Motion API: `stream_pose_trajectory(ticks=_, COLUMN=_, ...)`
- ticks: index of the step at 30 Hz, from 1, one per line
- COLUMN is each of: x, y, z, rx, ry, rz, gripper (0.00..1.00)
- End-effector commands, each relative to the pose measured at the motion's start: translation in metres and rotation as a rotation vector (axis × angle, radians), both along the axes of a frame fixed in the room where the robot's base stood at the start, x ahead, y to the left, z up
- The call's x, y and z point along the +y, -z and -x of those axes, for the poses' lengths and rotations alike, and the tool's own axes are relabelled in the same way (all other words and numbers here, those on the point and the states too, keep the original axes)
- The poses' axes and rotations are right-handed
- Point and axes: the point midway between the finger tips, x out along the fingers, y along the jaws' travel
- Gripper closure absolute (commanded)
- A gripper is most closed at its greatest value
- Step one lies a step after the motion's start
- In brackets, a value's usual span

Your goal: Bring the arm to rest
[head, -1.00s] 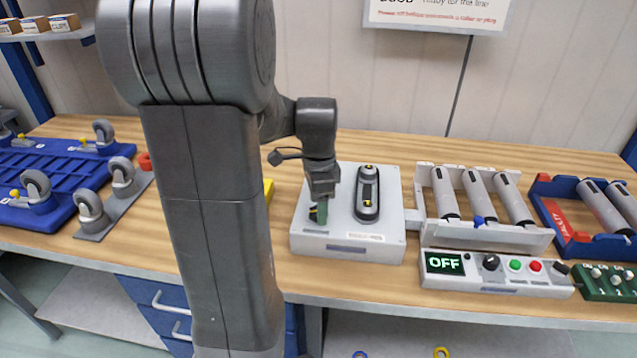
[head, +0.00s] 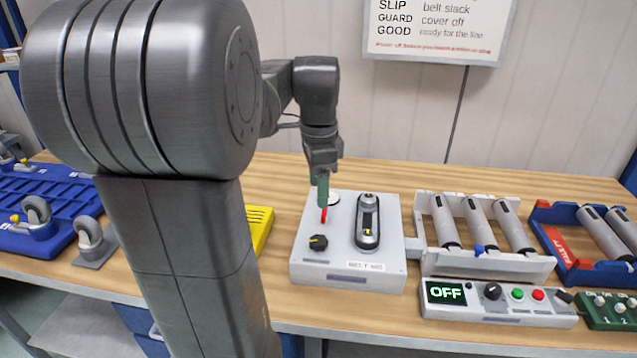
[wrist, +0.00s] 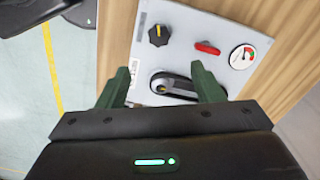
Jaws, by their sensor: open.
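My gripper (head: 322,190) hangs above the back left part of a light grey belt unit (head: 340,268) on the wooden bench, with its green fingers pointing down. In the wrist view my gripper (wrist: 160,88) has its two green fingers apart with nothing held between them. Below it the unit's panel (wrist: 196,30) shows a black knob with a yellow mark (wrist: 158,35), a red lever (wrist: 207,48), a round gauge (wrist: 242,56) and a dark oval belt (wrist: 175,84). The fingers look clear of the panel.
Right of the unit are a roller rack (head: 487,262), a control box (head: 470,305) reading OFF, a blue and red tote (head: 560,240) and a green box (head: 605,312). A yellow object (head: 262,228) stands on the left, near blue frames with casters (head: 45,235). A sign (head: 440,45) hangs behind.

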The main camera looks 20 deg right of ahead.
Motion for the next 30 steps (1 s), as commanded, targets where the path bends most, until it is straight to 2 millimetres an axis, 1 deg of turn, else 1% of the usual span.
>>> stream_pose_trajectory(ticks=9, x=0.0, y=0.001, z=0.0, rx=0.0, ry=0.0, rz=0.0, gripper=0.39)
stream_pose_trajectory(ticks=11, x=0.0, y=0.004, z=0.0, rx=0.001, ry=0.0, rz=0.0, gripper=0.39)
stream_pose_trajectory(ticks=14, x=0.0, y=0.014, z=0.0, rx=0.003, ry=0.0, rz=-0.002, gripper=0.39)
stream_pose_trajectory(ticks=17, x=0.0, y=0.03, z=0.001, rx=0.004, ry=0.0, rz=-0.002, gripper=0.39)
stream_pose_trajectory(ticks=27, x=0.001, y=0.097, z=0.001, rx=0.005, ry=0.0, rz=-0.003, gripper=0.39)
stream_pose_trajectory(ticks=30, x=0.0, y=0.114, z=0.001, rx=0.004, ry=0.0, rz=-0.003, gripper=0.39)
